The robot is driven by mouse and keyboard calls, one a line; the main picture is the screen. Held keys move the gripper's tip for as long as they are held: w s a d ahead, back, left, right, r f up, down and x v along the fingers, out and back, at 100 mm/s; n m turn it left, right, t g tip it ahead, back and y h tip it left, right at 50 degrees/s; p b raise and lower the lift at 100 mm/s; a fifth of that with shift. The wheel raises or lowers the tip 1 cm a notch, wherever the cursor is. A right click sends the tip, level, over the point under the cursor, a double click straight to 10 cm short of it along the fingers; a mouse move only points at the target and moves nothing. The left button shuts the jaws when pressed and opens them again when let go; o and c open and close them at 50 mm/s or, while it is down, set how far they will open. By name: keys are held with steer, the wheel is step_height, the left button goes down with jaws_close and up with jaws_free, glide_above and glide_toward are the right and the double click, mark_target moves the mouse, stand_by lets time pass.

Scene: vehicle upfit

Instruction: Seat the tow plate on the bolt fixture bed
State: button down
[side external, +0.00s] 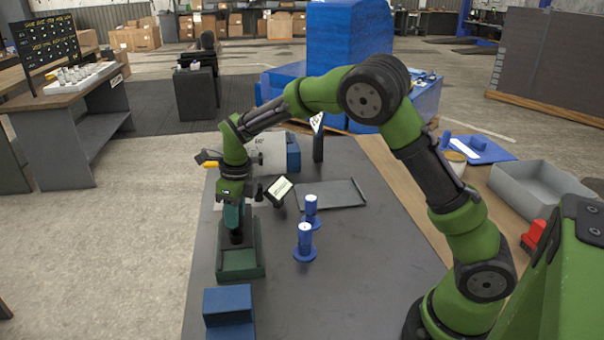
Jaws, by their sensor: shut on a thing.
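My gripper (236,236) points down at the left side of the dark work table. It is shut on a dark piece, mostly hidden by the fingers and the walls of a green open-topped holder (240,263). The piece may be the tow plate, but its outline is too small to tell. The fingertips are low, at or inside the rear part of the holder. I cannot tell whether the piece touches the holder's floor. No bolts can be made out there, so I cannot tell for sure that this holder is the bolt fixture bed.
Two blue flanged posts (305,242) with white tops stand right of the green holder. A blue block (229,306) is in front of it. A shallow grey tray (331,196) lies farther back. A grey bin (543,190) is at right.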

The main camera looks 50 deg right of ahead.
steer(key=shift+f, duration=2.45)
stand_by(2.5)
steer(key=c, duration=1.2)
jaws_free()
steer(key=shift+o, duration=0.2)
steer(key=shift+r, duration=0.15)
steer(key=shift+s+r, duration=0.15)
steer(key=shift+r, duration=0.9)
steer(key=shift+d+r, duration=0.1)
steer(key=shift+r, duration=0.45)
steer(key=shift+o, duration=0.3)
steer(key=o, duration=0.5)
steer(key=shift+s, duration=0.1)
steer(key=c, duration=0.6)
